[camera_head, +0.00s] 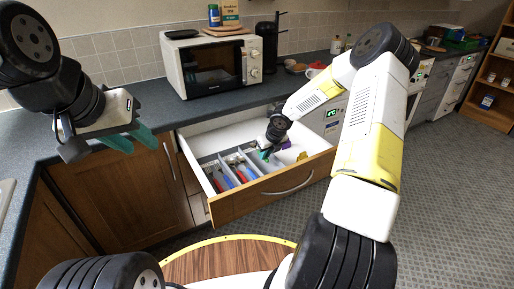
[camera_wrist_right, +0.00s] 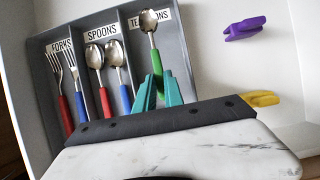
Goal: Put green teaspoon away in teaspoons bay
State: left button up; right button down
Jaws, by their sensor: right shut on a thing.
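The green teaspoon (camera_wrist_right: 156,55) shows in the right wrist view, its metal bowl over the partly covered label of the teaspoons bay (camera_wrist_right: 134,51). My right gripper (camera_wrist_right: 158,93) is shut on its green handle, with a teal fingertip on each side. The spoon lines up with the bay; I cannot tell whether it touches the floor. In the head view my right gripper (camera_head: 268,153) is down inside the open drawer. My left gripper (camera_head: 130,140) is open and empty above the counter's front edge at the left.
The grey cutlery tray (camera_wrist_right: 40,95) holds red- and blue-handled forks (camera_wrist_right: 70,85) and spoons (camera_wrist_right: 108,75) in neighbouring bays. A purple clip (camera_wrist_right: 245,28) and a yellow clip (camera_wrist_right: 262,98) lie in the drawer right of the tray. A microwave (camera_head: 210,66) stands on the counter behind.

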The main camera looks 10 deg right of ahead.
aim_at(266, 158)
jog(key=shift+f, duration=1.3)
jog(key=shift+f, duration=0.3)
jog(key=c, duration=1.5)
grip_release()
jog(key=shift+o, duration=0.2)
jog(key=s+r+m+h, duration=0.1)
jog(key=s+r+m, duration=0.6)
jog(key=r, duration=0.3)
jog(key=s+d+r+m+h, duration=0.1)
jog(key=s+r+m, duration=0.5)
jog(key=r+m, duration=0.3)
jog(key=s+r+m+h, duration=0.2)
jog(key=s+r+m, duration=0.45)
jog(key=r, duration=0.45)
jog(key=s+a+r+m+y, duration=0.2)
jog(key=s+r+m, duration=0.1)
jog(key=s+m, duration=0.4)
jog(key=s+a+r+m+t+y, duration=0.1)
jog(key=s+a+r+m+y, duration=0.1)
jog(key=s+m, duration=0.6)
notch_tip(266, 158, up, 2)
jog(key=shift+a+m+t, duration=0.3)
jog(key=shift+a+m, duration=0.35)
jog(key=shift+m, duration=0.3)
